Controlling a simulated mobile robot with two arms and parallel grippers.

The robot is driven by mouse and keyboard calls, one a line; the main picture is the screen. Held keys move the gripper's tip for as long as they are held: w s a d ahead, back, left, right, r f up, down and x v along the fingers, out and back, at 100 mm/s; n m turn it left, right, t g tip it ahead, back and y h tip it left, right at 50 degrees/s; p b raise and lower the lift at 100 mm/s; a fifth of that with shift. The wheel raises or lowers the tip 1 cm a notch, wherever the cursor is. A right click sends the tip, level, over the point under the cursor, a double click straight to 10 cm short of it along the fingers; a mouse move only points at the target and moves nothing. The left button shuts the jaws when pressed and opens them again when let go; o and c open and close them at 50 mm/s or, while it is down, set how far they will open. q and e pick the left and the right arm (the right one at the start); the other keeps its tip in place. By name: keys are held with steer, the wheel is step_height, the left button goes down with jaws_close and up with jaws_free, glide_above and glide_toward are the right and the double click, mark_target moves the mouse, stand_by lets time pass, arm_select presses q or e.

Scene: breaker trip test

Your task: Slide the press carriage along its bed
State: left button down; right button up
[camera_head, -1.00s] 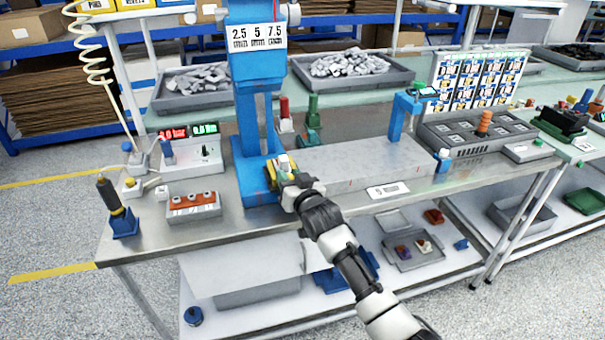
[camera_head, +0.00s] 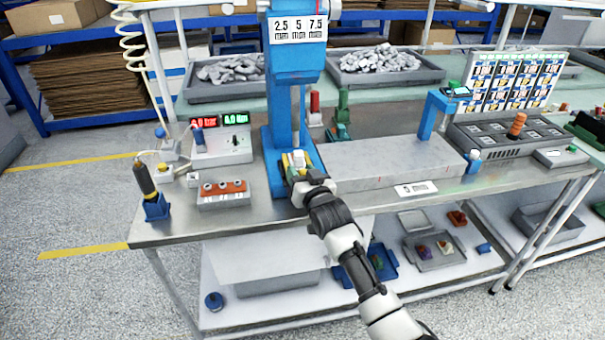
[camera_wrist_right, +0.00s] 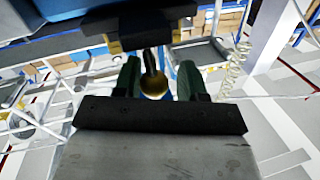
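The blue press (camera_head: 292,62) stands on the left part of the steel bench. A small carriage with yellow sides (camera_head: 287,163) sits at its base, left of the long grey bed (camera_head: 385,163). My right gripper (camera_head: 303,181) is at the carriage's front and hides part of it. In the right wrist view, my right gripper's green fingers (camera_wrist_right: 159,82) are apart. A brass knob (camera_wrist_right: 153,86) on a dark stem shows between them, with gaps on both sides. The dark carriage body (camera_wrist_right: 138,27) is beyond it. My left gripper is not in view.
A meter box (camera_head: 222,145) and an orange-topped block (camera_head: 223,194) stand left of the press. A screwdriver-like tool in a blue holder (camera_head: 155,205) is at the bench's left corner.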

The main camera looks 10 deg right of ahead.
steer(key=shift+s, duration=0.1)
steer(key=shift+s+d+f, duration=0.1)
steer(key=shift+s, duration=0.15)
steer(key=v, duration=1)
